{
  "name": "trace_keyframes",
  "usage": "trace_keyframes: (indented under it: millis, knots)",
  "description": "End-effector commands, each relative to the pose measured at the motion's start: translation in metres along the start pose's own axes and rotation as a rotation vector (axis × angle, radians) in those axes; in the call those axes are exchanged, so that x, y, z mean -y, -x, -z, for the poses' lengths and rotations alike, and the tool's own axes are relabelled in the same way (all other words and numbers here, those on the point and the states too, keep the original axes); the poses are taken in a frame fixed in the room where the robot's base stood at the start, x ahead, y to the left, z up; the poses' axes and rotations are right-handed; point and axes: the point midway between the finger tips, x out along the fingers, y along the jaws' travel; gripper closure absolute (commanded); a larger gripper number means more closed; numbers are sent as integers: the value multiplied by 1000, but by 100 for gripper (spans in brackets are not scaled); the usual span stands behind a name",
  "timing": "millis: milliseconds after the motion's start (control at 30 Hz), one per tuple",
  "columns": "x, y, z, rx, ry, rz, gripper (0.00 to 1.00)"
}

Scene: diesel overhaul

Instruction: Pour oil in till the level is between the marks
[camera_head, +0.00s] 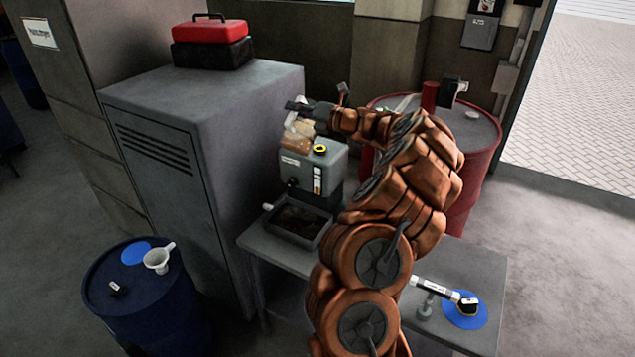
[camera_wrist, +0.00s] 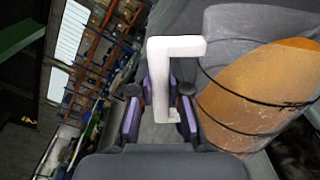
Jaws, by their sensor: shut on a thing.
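My gripper (camera_head: 312,111) is shut on the white handle (camera_wrist: 164,88) of a clear jug (camera_head: 299,127) with amber oil in it. The jug also shows in the wrist view (camera_wrist: 232,48), with the orange oil (camera_wrist: 258,95) slanting across it. In the head view the jug is just behind and left of the top of a grey housing (camera_head: 302,172). A yellow-rimmed round filler (camera_head: 320,149) with a dark middle is on top of the housing. A narrow sight gauge (camera_head: 317,180) is on its front; its level is too small to read. I cannot tell whether oil flows.
A dark tray (camera_head: 291,223) lies before the housing on the grey bench (camera_head: 470,262). A grey cabinet (camera_head: 175,150) and red drum (camera_head: 482,150) flank the bench.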

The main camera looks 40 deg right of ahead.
Motion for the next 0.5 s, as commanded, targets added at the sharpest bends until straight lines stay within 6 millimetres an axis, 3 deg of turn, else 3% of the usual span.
trace_keyframes:
  millis: [500]
  knots:
    - [4, 0, -9, 2, -100, -2, 100]
